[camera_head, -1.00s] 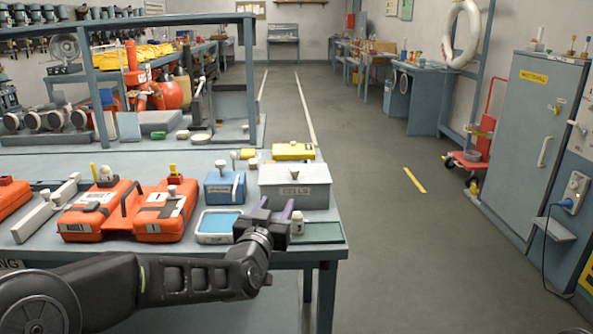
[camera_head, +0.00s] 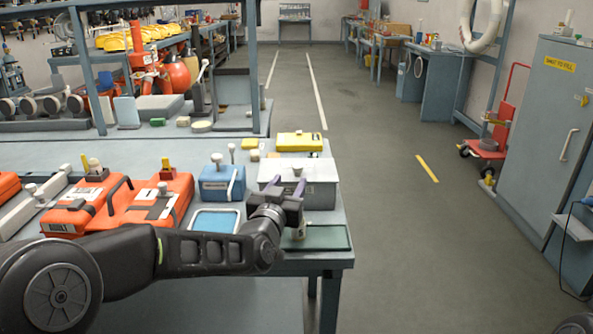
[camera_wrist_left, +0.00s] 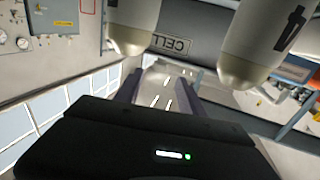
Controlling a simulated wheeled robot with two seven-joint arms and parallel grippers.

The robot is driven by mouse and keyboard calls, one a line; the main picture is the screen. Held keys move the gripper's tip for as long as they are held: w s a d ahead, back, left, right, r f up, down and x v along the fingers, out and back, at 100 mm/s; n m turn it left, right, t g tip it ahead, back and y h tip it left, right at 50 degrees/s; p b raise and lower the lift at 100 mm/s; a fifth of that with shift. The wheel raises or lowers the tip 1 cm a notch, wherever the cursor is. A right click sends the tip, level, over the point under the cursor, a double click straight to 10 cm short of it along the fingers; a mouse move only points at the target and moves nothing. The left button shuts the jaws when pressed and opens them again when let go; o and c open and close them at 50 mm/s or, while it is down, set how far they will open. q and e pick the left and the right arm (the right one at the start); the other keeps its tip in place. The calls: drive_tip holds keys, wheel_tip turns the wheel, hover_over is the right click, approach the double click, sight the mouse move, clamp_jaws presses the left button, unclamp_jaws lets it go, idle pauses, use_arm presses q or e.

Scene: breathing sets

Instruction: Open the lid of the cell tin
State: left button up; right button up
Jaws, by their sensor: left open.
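The cell tin (camera_head: 322,194) is a grey box near the table's right end in the head view. Its lid (camera_head: 318,173) lies closed on top, with a small grey knob (camera_head: 297,168). The tin's label shows in the left wrist view (camera_wrist_left: 172,45). My left gripper (camera_head: 286,186) is open, its purple fingers pointing at the tin's front, just below and in front of the knob. Its fingers also show apart in the left wrist view (camera_wrist_left: 160,90), with nothing seen between them. Whether they touch the tin, I cannot tell. My right gripper is not in view.
A blue box (camera_head: 215,184), a blue-lined tray (camera_head: 213,221) and orange cases (camera_head: 150,205) stand to the left. A yellow case (camera_head: 299,141) is behind the tin.

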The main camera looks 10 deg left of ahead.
sight(296, 170)
use_arm(q)
drive_tip(key=w, duration=0.7)
drive_tip(key=shift+w+p, duration=0.15)
drive_tip(key=shift+p, duration=0.2)
clamp_jaws()
idle(1.0)
